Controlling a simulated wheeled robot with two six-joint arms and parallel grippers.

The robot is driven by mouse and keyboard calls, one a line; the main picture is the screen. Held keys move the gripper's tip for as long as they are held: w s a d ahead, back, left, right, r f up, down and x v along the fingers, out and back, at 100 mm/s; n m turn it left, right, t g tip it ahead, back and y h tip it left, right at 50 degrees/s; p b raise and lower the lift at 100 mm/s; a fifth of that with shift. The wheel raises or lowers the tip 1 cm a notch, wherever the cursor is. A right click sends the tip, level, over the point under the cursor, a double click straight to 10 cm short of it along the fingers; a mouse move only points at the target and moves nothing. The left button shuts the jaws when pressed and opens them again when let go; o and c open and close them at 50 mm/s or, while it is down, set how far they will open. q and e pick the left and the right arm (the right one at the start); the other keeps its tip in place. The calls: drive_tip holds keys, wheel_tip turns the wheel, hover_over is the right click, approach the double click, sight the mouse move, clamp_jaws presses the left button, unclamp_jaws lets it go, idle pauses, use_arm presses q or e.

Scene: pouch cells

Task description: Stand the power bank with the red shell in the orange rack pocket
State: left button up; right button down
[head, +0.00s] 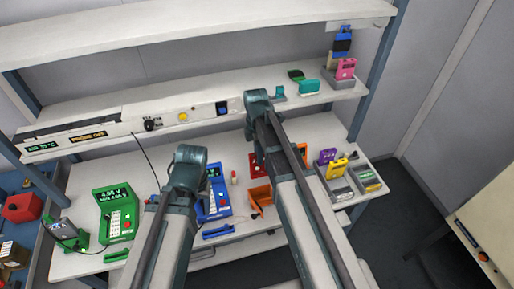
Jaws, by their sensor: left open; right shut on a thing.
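My two arms reach up from the bottom of the head view, and neither gripper's fingertips can be made out. What the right gripper holds cannot be seen. A red item (256,164) shows partly behind my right arm; I cannot tell whether it is the red-shelled power bank. An orange open-topped holder (259,196) stands on the bench just left of my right arm, partly covered by it. I cannot tell whether it is the rack pocket.
On the white bench (85,180) stand a green tester (116,213) and a blue tester (213,197). Grey holders with purple (326,156) and yellow (337,168) packs are at right. A shelf above holds a pink pack (346,68). A red bin (22,207) is at far left.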

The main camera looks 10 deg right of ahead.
sight(259, 168)
drive_tip(key=shift+r, duration=0.1)
idle(0.3)
drive_tip(key=f+b, duration=0.4)
drive_tip(key=s+f+b, duration=0.1)
drive_tip(key=f+b, duration=0.1)
drive_tip(key=b, duration=0.1)
drive_tip(key=shift+f, duration=0.4)
drive_tip(key=shift+s+f+b, duration=0.2)
drive_tip(key=shift+f+b, duration=1.3)
drive_tip(key=shift+s+f+b, duration=0.15)
drive_tip(key=shift+f+b, duration=1.3)
idle(0.5)
drive_tip(key=c, duration=0.6)
unclamp_jaws()
drive_tip(key=shift+r, duration=0.1)
drive_tip(key=shift+r, duration=0.1)
drive_tip(key=r+p, duration=0.4)
drive_tip(key=w+r+p, duration=0.1)
drive_tip(key=r+p, duration=0.4)
drive_tip(key=w+r+p, duration=0.1)
drive_tip(key=r+p, duration=0.3)
drive_tip(key=p, duration=0.1)
drive_tip(key=shift+r, duration=0.25)
